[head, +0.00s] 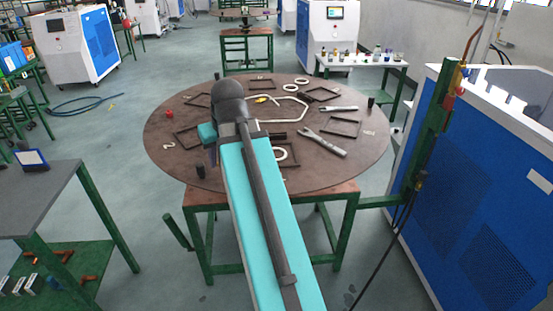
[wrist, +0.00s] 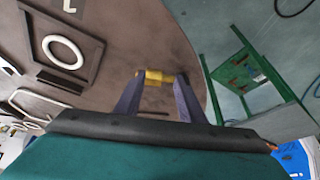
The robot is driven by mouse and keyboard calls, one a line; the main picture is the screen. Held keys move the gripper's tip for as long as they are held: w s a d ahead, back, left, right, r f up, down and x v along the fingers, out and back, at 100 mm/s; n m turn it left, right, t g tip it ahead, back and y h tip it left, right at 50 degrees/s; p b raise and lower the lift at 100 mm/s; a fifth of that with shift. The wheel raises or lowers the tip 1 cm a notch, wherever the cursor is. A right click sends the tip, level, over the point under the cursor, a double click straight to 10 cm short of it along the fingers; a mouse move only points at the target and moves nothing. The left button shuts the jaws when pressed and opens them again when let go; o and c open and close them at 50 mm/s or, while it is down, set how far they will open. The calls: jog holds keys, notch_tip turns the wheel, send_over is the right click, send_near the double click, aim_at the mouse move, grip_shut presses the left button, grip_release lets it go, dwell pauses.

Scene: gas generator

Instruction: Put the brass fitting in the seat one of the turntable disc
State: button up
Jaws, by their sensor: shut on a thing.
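The brass fitting (wrist: 153,77) is a small yellow cylinder held crosswise between the fingertips of my gripper (wrist: 158,78) in the wrist view. It shows above the brown surface near the disc's edge; the height gap is hard to judge. The turntable disc (head: 365,155) is a large round brown plate on a green-legged stand in the head view. It bears several dark square frames, one of them (head: 343,127) at the right. Which frame is seat one I cannot tell. My arm hides part of the disc and the gripper in the head view.
On the disc lie wrenches (head: 323,142), white rings (head: 301,82), a bent pale tube (head: 283,110) and a red knob (head: 169,114). A blue-and-white cabinet (head: 480,180) with a green post stands close at the right. A grey bench (head: 40,195) stands at the left.

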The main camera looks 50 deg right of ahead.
jog(key=shift+m, duration=0.3)
jog(key=s+d, duration=0.2)
jog(key=d, duration=0.1)
jog(key=shift+s+d+f, duration=0.1)
jog(key=shift+s+d, duration=0.2)
jog(key=shift+s, duration=0.05)
jog(key=shift+d, duration=0.1)
jog(key=d, duration=0.4)
jog(key=d+f+p, duration=0.1)
jog(key=d, duration=0.4)
jog(key=d+p, duration=0.1)
jog(key=d, duration=0.4)
jog(key=shift+w+d+f, duration=0.15)
jog(key=shift+d+f, duration=0.05)
jog(key=shift+d, duration=0.05)
jog(key=shift+d, duration=0.5)
jog(key=shift+d+f+p, duration=0.15)
jog(key=shift+p, duration=0.2)
jog(key=shift+f+p, duration=0.45)
jog(key=shift+f, duration=1.15)
